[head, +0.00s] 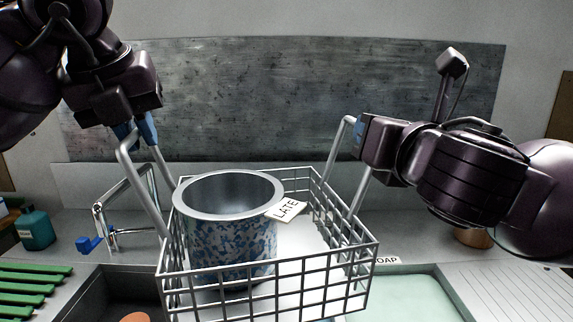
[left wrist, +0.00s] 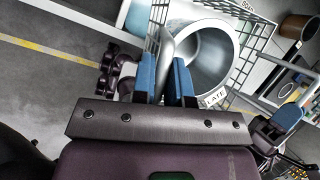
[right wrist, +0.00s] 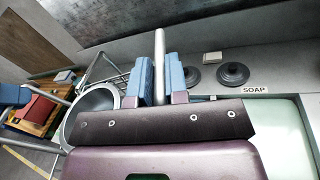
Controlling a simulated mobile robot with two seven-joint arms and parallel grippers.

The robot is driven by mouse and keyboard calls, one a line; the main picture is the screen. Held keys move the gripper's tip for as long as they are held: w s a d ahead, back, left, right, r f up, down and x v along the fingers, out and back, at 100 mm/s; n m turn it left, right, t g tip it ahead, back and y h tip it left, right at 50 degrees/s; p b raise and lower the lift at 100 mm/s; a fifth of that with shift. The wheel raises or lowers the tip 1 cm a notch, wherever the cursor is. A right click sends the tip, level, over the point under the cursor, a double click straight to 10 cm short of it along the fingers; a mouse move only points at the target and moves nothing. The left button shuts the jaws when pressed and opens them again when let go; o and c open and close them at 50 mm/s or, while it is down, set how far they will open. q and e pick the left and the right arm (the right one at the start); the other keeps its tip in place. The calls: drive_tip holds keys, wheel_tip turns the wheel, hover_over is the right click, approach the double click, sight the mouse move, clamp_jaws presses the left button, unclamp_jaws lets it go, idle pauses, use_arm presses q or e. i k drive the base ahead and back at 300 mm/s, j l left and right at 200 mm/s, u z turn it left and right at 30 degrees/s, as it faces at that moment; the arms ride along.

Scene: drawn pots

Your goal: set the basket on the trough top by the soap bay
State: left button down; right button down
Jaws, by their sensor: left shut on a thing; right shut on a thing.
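A grey wire basket (head: 270,277) hangs from its two handles in the head view, level, over the middle of the trough top (head: 75,240). I cannot tell its height above it. A blue-speckled pot (head: 232,245) with a grey rim stands upright inside; a "LATE" tag (head: 286,209) is at its rim. My left gripper (head: 138,128) is shut on the left handle, which also shows in the left wrist view (left wrist: 166,52). My right gripper (head: 360,135) is shut on the right handle, seen in the right wrist view (right wrist: 159,60). The soap bay (head: 400,305) is pale green, below right, its SOAP label (head: 387,260) partly hidden by the basket.
A tap (head: 125,205) with a blue lever stands left of the basket. A dark basin (head: 90,300) holds an orange thing (head: 135,318). A green rack (head: 35,285) and teal bottle (head: 36,230) are at left. Two dark discs (right wrist: 232,74) lie near the SOAP label. A ribbed board (head: 510,290) is at right.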

sight(535, 302)
drive_tip(key=k+l+z, duration=0.1)
drive_tip(key=l, duration=0.3)
drive_tip(key=k+l+z, duration=0.1)
drive_tip(key=l, duration=0.3)
drive_tip(key=k+l+z, duration=0.1)
drive_tip(key=k+l, duration=0.15)
drive_tip(key=l, duration=0.15)
drive_tip(key=k+l+z, duration=0.1)
drive_tip(key=l, duration=0.35)
drive_tip(key=k+l+z, duration=0.1)
drive_tip(key=l, duration=0.3)
drive_tip(key=k+l+z, duration=0.1)
drive_tip(key=l, duration=0.35)
